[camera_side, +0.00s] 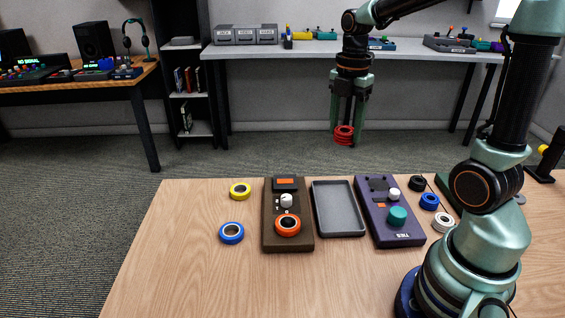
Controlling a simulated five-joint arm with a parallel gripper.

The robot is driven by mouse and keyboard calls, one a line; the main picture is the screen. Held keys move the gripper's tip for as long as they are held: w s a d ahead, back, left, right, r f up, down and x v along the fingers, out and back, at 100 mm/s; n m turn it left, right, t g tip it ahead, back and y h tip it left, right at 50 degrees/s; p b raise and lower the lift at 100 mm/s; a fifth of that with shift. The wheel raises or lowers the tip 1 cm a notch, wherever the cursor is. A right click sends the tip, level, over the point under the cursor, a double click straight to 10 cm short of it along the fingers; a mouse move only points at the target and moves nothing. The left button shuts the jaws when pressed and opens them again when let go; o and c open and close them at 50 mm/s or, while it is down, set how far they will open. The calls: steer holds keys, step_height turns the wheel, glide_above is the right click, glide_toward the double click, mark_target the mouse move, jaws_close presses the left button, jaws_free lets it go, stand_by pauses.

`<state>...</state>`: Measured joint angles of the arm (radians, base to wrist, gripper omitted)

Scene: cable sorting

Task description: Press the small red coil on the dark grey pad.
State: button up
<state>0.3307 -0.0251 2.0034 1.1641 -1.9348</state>
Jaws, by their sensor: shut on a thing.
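The small red coil (344,131) is between the fingertips of my gripper (345,140), which is shut on it. The gripper points down and holds the coil in the air, well above the table. A flat dark grey pad (338,210) with a raised rim lies on the table below it, between two devices. The pad's surface is bare. The coil and the pad are clearly apart.
A brown device with an orange ring (288,225) stands left of the pad, and a purple device (388,225) right of it. Yellow (240,191) and blue (231,233) coils lie at left. Black, blue and white coils (443,222) lie at right. The table's left front is clear.

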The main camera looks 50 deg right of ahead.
steer(key=w+a+f, duration=0.1)
steer(key=w+f, duration=0.2)
steer(key=w, duration=0.1)
steer(key=w+a+f, duration=0.2)
steer(key=w+f, duration=0.1)
steer(key=w, duration=0.2)
steer(key=w+a+f, duration=0.1)
steer(key=w+f, duration=0.3)
steer(key=shift+w+a, duration=0.2)
steer(key=shift+a, duration=0.15)
steer(key=shift+f, duration=2)
steer(key=o, duration=0.5)
steer(key=c, duration=0.4)
